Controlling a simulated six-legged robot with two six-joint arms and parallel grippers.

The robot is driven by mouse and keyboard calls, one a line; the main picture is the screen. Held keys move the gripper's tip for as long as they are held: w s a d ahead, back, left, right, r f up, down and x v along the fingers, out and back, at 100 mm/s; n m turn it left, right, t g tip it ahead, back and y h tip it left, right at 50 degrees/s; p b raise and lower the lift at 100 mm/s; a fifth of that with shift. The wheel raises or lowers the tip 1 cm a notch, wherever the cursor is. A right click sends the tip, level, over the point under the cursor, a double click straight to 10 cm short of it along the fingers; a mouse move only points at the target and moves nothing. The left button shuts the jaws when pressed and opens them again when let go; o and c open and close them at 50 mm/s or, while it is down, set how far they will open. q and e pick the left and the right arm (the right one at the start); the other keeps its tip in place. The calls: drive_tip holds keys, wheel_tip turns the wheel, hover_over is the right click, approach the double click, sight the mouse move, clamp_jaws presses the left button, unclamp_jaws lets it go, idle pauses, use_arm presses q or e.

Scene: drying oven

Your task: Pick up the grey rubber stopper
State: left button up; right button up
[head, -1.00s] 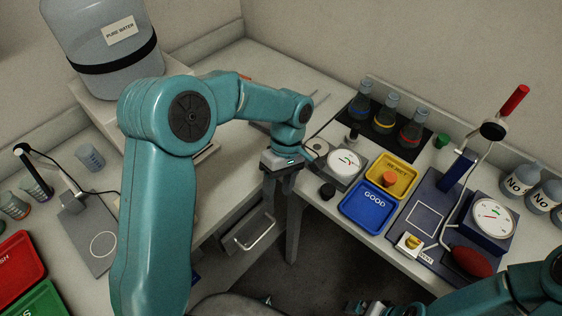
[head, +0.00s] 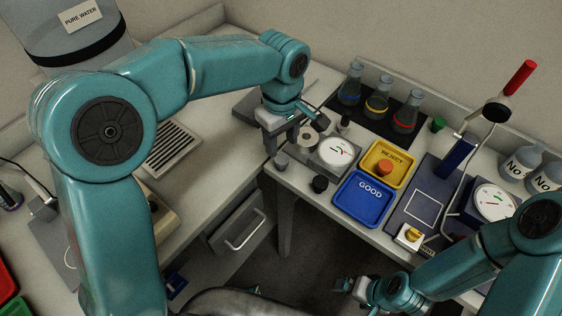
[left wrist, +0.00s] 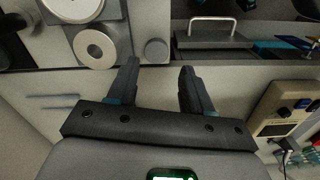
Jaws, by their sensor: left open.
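The grey rubber stopper (head: 281,161) stands on the bench near its front edge, just below my left gripper (head: 282,141) in the head view. In the left wrist view the stopper (left wrist: 157,51) shows as a small grey disc just past the fingertips, in line with the gap between them. My left gripper (left wrist: 160,68) is open and empty, and I see no contact with the stopper. My right gripper (head: 352,287) is low in the head view, away from the stopper; its jaws are too small to read.
Beyond are the blue GOOD tray (head: 363,215), the yellow REJECT tray (head: 408,162) and several flasks. A drawer handle (head: 245,232) lies below the bench.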

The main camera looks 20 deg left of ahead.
sight(283, 159)
use_arm(q)
drive_tip(key=f, duration=0.9)
drive_tip(key=shift+w, duration=0.25)
drive_tip(key=shift+s+r, duration=0.1)
drive_tip(key=shift+c, duration=0.3)
drive_tip(key=c, duration=0.7)
